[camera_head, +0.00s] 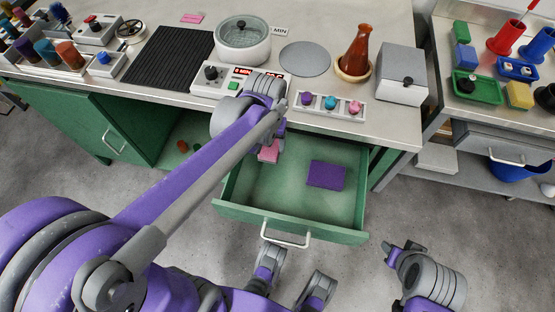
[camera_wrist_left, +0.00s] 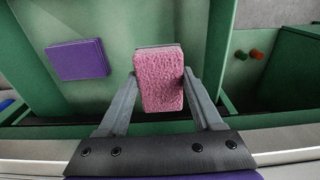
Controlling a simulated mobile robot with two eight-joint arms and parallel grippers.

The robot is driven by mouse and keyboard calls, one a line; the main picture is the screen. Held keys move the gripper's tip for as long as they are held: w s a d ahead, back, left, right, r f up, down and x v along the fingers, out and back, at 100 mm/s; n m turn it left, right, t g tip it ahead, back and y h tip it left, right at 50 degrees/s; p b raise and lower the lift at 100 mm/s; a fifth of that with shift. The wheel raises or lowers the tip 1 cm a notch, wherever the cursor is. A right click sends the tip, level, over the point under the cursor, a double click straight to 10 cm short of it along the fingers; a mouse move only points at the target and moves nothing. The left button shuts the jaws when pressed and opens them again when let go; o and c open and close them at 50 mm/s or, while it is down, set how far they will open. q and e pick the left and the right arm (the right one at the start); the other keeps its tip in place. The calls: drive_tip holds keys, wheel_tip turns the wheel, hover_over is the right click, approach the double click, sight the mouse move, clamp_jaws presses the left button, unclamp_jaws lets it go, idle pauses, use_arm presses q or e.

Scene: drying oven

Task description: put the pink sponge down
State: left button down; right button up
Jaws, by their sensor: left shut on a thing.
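The pink sponge (camera_wrist_left: 160,80) is between the two fingers of my left gripper (camera_wrist_left: 161,76), which is shut on it. In the head view the pink sponge (camera_head: 269,153) shows just below my left wrist, over the left rear part of the open green drawer (camera_head: 290,205). The arm hides part of the gripper there. I cannot tell whether the sponge touches the drawer floor. A purple sponge-like block (camera_head: 327,174) lies flat in the drawer to the right. My right gripper (camera_head: 402,248) is at the lower right, outside the drawer; its finger opening is unclear.
The drawer floor around the purple block is mostly bare. Above it, the counter (camera_head: 160,112) carries a control box (camera_head: 222,80), a row of coloured knobs (camera_head: 330,104), a pot (camera_head: 243,45) and a brown flask (camera_head: 355,52). An open cupboard bay (camera_head: 190,140) is left of the drawer.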

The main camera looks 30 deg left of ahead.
use_arm(q)
drive_tip(key=f, duration=0.2)
drive_tip(key=f+b, duration=0.1)
drive_tip(key=f, duration=0.2)
drive_tip(key=shift+s+f, duration=0.2)
drive_tip(key=shift+f, duration=0.1)
drive_tip(key=shift+f+b, duration=0.85)
drive_tip(key=shift+f, duration=1.2)
drive_tip(key=shift+f, duration=0.15)
drive_tip(key=shift+c, duration=0.2)
unclamp_jaws()
